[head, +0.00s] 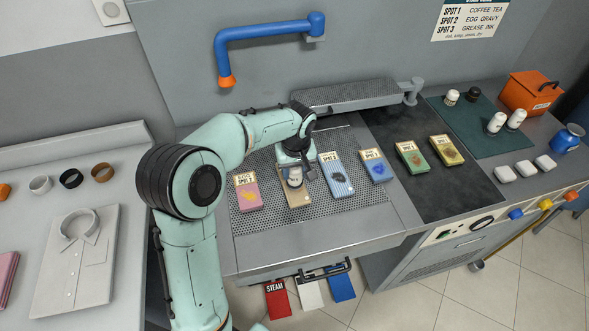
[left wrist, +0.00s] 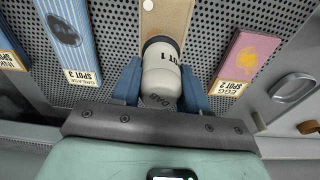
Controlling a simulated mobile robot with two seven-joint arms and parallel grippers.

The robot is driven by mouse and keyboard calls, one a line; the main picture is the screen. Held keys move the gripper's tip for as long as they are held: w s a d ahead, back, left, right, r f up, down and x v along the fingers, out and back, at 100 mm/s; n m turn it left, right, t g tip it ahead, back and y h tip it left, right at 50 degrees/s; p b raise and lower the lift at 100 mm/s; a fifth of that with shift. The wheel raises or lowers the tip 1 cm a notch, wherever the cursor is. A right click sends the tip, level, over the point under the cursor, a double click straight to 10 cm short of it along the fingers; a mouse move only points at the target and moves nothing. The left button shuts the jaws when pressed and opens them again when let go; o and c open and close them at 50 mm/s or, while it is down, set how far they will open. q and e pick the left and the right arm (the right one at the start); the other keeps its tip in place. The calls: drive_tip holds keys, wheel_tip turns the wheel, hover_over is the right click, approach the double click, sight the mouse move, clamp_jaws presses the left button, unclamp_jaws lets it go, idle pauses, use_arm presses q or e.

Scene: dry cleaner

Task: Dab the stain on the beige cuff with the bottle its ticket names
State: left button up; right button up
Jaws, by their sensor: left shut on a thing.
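The beige cuff (head: 298,201) lies on the perforated board (head: 262,222) between a pink cuff and a blue striped one. My left gripper (head: 294,174) is over its far end, shut on a white bottle (head: 295,181). In the left wrist view the bottle (left wrist: 161,82) reads "SPOT 1" and "DAB", and its dark end points at the beige cuff (left wrist: 165,22). A small pale spot shows on the cuff there. The bottle and gripper hide the cuff's ticket, and I cannot make out the stain clearly. I cannot tell whether the bottle touches the cloth. My right gripper is not in view.
Pink (head: 247,194), blue striped (head: 337,177), blue (head: 376,168), green (head: 411,159) and yellow (head: 446,150) cuffs lie around. The wall chart (head: 468,19) pairs SPOT 1 with coffee and tea. Other bottles (head: 496,122) stand on a green mat (head: 464,116). A grey arm (head: 350,95) lies behind.

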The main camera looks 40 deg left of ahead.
use_arm(q)
drive_tip(key=shift+s+f+b, duration=0.1)
drive_tip(key=shift+f+b, duration=0.2)
drive_tip(key=shift+f, duration=0.3)
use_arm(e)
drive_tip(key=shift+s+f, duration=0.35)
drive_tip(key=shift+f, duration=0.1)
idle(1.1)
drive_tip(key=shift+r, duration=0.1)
use_arm(q)
drive_tip(key=shift+r+p, duration=0.75)
drive_tip(key=shift+r, duration=1)
drive_tip(key=shift+r+p, duration=0.8)
drive_tip(key=shift+r, duration=1.05)
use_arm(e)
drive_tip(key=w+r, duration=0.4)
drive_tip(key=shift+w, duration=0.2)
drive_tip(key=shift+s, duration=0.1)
